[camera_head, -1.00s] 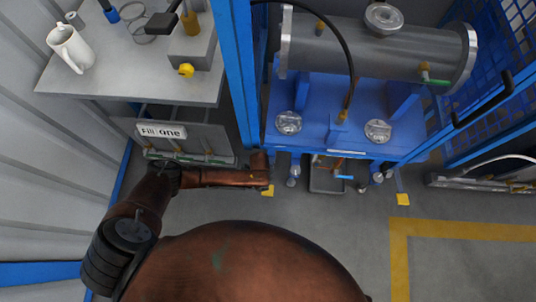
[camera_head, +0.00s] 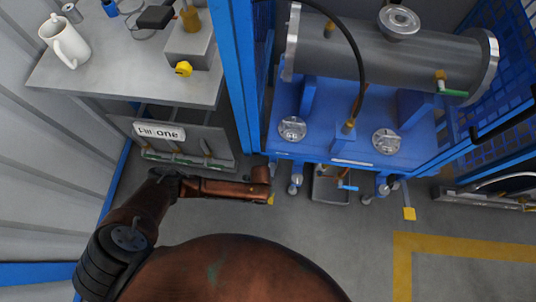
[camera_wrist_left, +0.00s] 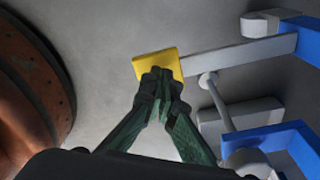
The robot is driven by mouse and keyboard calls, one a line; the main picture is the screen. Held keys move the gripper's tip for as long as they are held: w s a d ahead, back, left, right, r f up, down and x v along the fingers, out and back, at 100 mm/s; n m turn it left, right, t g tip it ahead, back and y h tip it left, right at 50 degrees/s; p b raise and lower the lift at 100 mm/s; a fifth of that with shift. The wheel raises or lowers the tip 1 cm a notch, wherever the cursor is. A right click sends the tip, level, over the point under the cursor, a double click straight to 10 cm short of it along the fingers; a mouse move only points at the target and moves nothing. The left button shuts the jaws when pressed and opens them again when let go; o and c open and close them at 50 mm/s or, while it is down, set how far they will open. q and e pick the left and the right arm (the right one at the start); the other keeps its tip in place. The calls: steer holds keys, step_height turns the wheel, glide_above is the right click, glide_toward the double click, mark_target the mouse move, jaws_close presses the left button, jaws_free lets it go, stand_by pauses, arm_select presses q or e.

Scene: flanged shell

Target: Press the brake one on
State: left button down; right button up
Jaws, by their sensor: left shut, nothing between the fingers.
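A yellow brake pedal (camera_wrist_left: 150,64) on a flat grey bar is at the tips of my left gripper (camera_wrist_left: 160,78) in the left wrist view. The fingers are shut and empty, and their tips overlap the pedal's lower edge in the picture; I cannot tell whether they touch it. In the head view, only a sliver of this pedal (camera_head: 270,199) shows beside the end of my left arm. A second yellow pedal (camera_head: 409,214) sits further right by the blue cart (camera_head: 350,146). No label is readable on either pedal. My right gripper is not in view.
The cart carries a grey flanged shell (camera_head: 370,48) and stands on casters, with a grey tray (camera_head: 330,188) below. A workbench (camera_head: 110,75) with a white mug (camera_head: 68,45) and a "Fill one" sign (camera_head: 160,131) is at left. A blue post (camera_head: 238,80) stands between. Floor at right front is open.

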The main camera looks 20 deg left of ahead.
arm_select(q)
steer(key=shift+s+f+b, duration=0.1)
steer(key=shift+f+b, duration=1.15)
steer(key=shift+f, duration=1)
steer(key=shift+r, duration=0.25)
steer(key=a, duration=0.2)
steer(key=w+a+r+p, duration=0.1)
steer(key=shift+r, duration=0.1)
step_height(320, 180, up, 12)
steer(key=a, duration=0.1)
